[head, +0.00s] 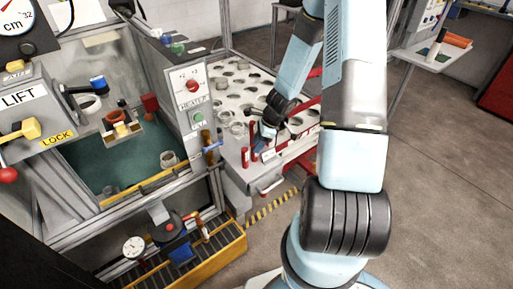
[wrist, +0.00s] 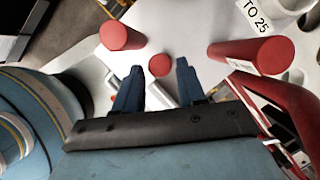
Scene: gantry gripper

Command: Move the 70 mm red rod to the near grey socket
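My gripper (wrist: 158,75) is open, its two dark blue fingers apart and pointing down at a white surface. A short-looking red rod (wrist: 160,64) shows end-on between and just beyond the fingertips; I cannot tell whether it lies between them in depth. A second red rod (wrist: 122,36) stands up to the left. A larger red rod (wrist: 250,54) with a white label is to the right; its print is too small to read. In the head view my gripper (head: 262,148) is low beside upright red rods (head: 245,157). Grey cup-like sockets (head: 168,159) sit on the green floor of the cabinet.
The white table (head: 225,95) has several round holes and clear rings. The cabinet with its heater box (head: 190,88) stands left of my arm. A red frame (wrist: 292,95) runs close on the right of my gripper.

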